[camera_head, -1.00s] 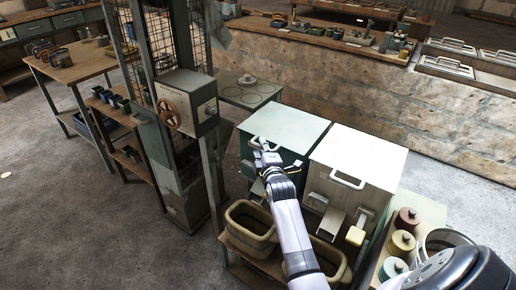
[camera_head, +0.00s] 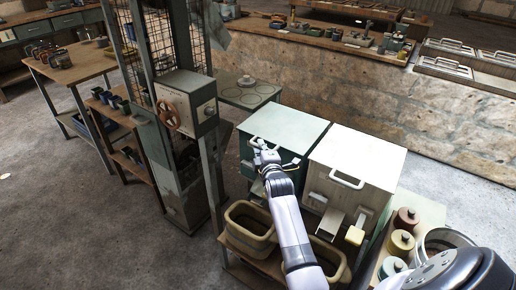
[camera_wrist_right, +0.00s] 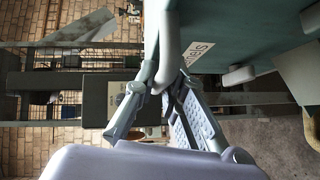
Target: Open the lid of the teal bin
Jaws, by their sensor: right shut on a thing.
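The teal bin (camera_head: 246,168) stands left of a cream bin, with a pale teal lid (camera_head: 286,127) on top. The lid looks down or nearly down; any small gap at its front is hard to tell. My right gripper (camera_head: 263,154) is at the lid's front edge, shut on the white lid handle (camera_head: 256,143). In the right wrist view, the fingers of my right gripper (camera_wrist_right: 166,82) close around the handle (camera_wrist_right: 169,45), beside the teal face with lettering. My gripper and forearm hide part of the bin's front. My left gripper is not in view.
The cream bin (camera_head: 358,157) stands close on the right, with its own handle. Yellow tubs (camera_head: 250,226) sit below in front. A metal post and a cabinet with a handwheel (camera_head: 168,114) stand close on the left. Colored canisters (camera_head: 401,243) are at the right.

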